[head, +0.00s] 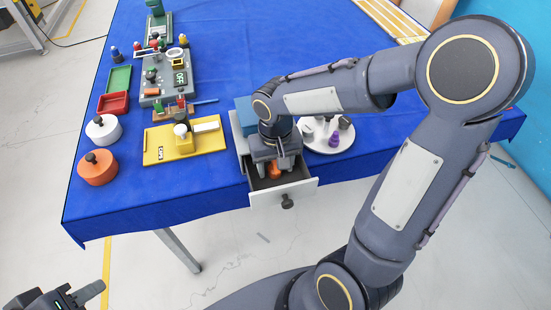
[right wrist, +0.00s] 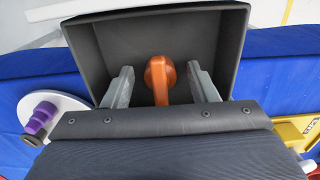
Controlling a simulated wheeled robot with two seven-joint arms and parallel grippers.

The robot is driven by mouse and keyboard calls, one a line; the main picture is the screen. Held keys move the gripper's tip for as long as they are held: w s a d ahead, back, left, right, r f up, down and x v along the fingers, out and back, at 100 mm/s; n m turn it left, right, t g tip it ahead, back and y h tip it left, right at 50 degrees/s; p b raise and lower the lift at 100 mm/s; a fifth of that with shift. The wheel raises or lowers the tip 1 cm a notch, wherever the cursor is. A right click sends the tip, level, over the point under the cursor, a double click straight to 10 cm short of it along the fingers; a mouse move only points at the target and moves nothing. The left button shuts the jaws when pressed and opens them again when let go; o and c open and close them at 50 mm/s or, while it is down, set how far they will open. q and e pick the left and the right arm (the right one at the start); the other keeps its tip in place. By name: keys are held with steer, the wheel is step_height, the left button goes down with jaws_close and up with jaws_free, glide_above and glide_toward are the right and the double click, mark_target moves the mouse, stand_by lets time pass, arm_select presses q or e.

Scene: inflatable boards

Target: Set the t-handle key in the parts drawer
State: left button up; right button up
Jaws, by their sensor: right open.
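The parts drawer (head: 302,192) stands pulled out from its cabinet at the table's front edge, with a pale front and a dark inside. An orange piece (right wrist: 158,75), which looks like the t-handle key's handle, is in the drawer; it also shows in the head view (head: 274,171). My right gripper (right wrist: 159,80) points down into the drawer, its two fingers apart on either side of the orange piece, with gaps visible. Whether the key rests on the drawer floor is hard to tell. My left gripper (head: 85,294) is at the bottom left, off the table and partly cut off.
A round white tray (head: 338,145) with a purple piece and dark pieces stands right of the drawer. A yellow board (head: 160,153), orange (head: 98,172) and white (head: 103,132) round containers, and a grey switch panel (head: 163,92) lie to the left. The blue cloth behind is mostly clear.

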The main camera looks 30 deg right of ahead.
step_height(320, 180, up, 12)
steer(key=s+f+t+y, duration=0.1)
steer(key=s+t+y, duration=0.1)
steer(key=s, duration=0.4)
steer(key=s+a+f+n+t+y, duration=0.1)
steer(key=s+f+t, duration=0.1)
steer(key=s, duration=0.5)
steer(key=shift+s+a+t+y, duration=0.2)
steer(key=shift+t+y, duration=0.2)
steer(key=shift+t, duration=0.4)
steer(key=shift+r, duration=0.1)
